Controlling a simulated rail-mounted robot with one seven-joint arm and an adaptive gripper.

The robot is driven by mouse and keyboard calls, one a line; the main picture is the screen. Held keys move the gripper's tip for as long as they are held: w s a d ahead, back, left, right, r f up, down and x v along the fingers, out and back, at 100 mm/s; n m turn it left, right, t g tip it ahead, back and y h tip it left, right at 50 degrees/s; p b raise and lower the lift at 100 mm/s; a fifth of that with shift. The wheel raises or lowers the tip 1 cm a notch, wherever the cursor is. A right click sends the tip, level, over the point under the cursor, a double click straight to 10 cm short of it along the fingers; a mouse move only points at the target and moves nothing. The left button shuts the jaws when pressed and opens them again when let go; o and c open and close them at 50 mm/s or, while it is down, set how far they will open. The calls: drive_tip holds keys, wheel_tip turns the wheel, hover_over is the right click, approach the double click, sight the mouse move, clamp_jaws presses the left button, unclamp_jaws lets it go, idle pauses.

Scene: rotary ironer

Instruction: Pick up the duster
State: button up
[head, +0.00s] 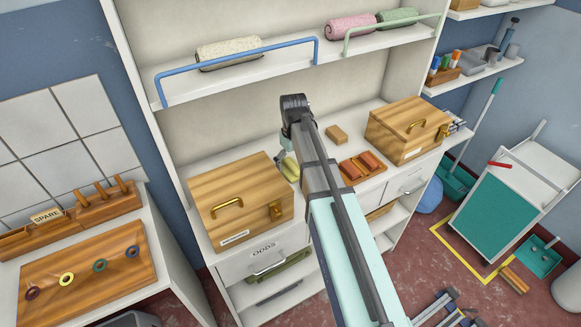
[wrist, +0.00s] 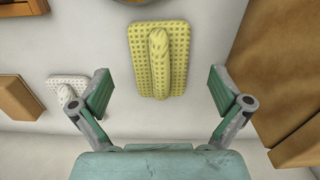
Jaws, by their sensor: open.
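A yellow, waffle-textured pad with a rounded ridge along its middle, which looks like the duster (wrist: 157,45), lies on the pale counter at the upper middle of the wrist view. In the head view part of the duster (head: 290,169) shows beside the left wooden box, the rest hidden by my arm. My gripper (wrist: 160,80) is open and empty, its two green fingers apart with the duster between and ahead of them. The fingers do not appear to touch it. In the head view my gripper (head: 287,143) is mostly hidden.
The left wooden box (head: 238,200) stands close beside the duster; the right box (head: 407,130) is farther off. A smaller white ridged pad (wrist: 68,88) and a wooden block (wrist: 18,98) lie left in the wrist view. A tray with red blocks (head: 362,167) is nearby.

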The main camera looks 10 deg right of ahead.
sight(293, 166)
drive_tip(key=shift+f+p, duration=0.45)
drive_tip(key=shift+f, duration=1.15)
drive_tip(key=c, duration=1.1)
drive_tip(key=shift+r, duration=0.1)
drive_tip(key=shift+d+r+b, duration=0.1)
drive_tip(key=shift+d+b, duration=0.05)
drive_tip(key=shift+b, duration=0.35)
wheel_tip(293, 166, up, 6)
drive_tip(key=shift+r+b, duration=0.2)
drive_tip(key=shift+b, duration=0.95)
drive_tip(key=s+d+b, duration=0.1)
drive_tip(key=s+d, duration=0.1)
drive_tip(key=d, duration=0.3)
drive_tip(key=s+d+b, duration=0.2)
drive_tip(key=d, duration=0.4)
drive_tip(key=s+d+b, duration=0.1)
drive_tip(key=s+d, duration=0.2)
drive_tip(key=d, duration=0.3)
drive_tip(key=shift+s+d+r+b, duration=0.15)
drive_tip(key=shift+s+d+b, duration=0.2)
drive_tip(key=shift+d, duration=0.25)
